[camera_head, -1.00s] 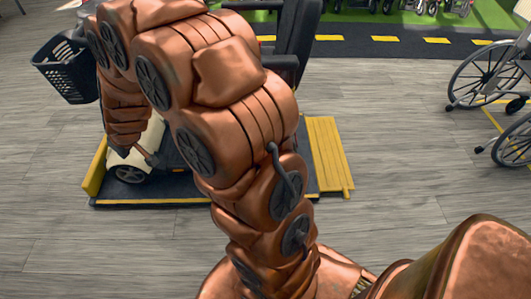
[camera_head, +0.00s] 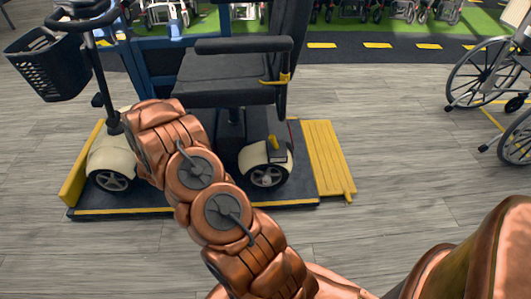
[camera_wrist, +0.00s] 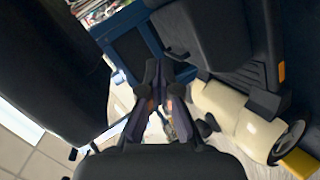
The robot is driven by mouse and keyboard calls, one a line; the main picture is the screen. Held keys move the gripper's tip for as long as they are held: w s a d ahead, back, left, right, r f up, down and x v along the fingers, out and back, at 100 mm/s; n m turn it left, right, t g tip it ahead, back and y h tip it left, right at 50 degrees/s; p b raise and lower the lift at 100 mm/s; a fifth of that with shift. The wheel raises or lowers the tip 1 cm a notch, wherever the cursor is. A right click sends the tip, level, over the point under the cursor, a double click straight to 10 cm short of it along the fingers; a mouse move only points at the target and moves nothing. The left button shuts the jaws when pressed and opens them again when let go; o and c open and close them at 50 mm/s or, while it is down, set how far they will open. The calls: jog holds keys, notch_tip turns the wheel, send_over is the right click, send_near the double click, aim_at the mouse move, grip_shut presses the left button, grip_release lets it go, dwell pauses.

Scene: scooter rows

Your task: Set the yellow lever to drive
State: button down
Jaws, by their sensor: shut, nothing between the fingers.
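A small yellow lever (camera_head: 273,142) stands low on the scooter, just above the rear wheel, in the head view. A second yellow piece (camera_head: 283,79) sits beside the seat, below the armrest. The scooter (camera_head: 225,80) has a dark seat, cream fenders and a front basket. My arm reaches over its near side, left of the low lever, and hides part of the floorboard; my gripper is hidden there. In the wrist view my gripper (camera_wrist: 160,78) is shut and empty, its fingertips over the scooter's blue and dark parts. I cannot make out the lever in that view.
The scooter stands on a low dark platform (camera_head: 190,208) with yellow edges and a yellow ramp (camera_head: 328,158) at right. A wheelchair (camera_head: 490,80) stands at far right. Grey floor between ramp and wheelchair is clear. Several wheelchairs line the green strip behind.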

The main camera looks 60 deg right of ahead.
jog(key=s+d+f+n+g+h+b, duration=0.1)
jog(key=s+d+f+g+h+b, duration=0.1)
jog(key=s+d+f+h+b, duration=0.4)
jog(key=n+g+h+b, duration=0.1)
jog(key=n+g+h, duration=0.1)
send_near(261, 154)
notch_tip(261, 154, up, 3)
jog(key=w+a, duration=0.1)
jog(key=shift+w+a+r, duration=0.1)
jog(key=shift+a+r, duration=0.05)
jog(key=shift+r, duration=0.05)
jog(key=b+x, duration=0.3)
jog(key=x, duration=0.7)
jog(key=shift+b, duration=0.3)
jog(key=shift+s+d+r+b, duration=0.25)
jog(key=shift+s+d+b, duration=0.2)
jog(key=shift+s+d, duration=0.2)
jog(key=shift+s+d+r+b, duration=0.4)
jog(key=shift+s+d+r, duration=0.15)
jog(key=shift+d, duration=0.2)
jog(key=shift+s+r+p, duration=0.1)
jog(key=shift+r+p, duration=0.05)
jog(key=shift+p, duration=0.2)
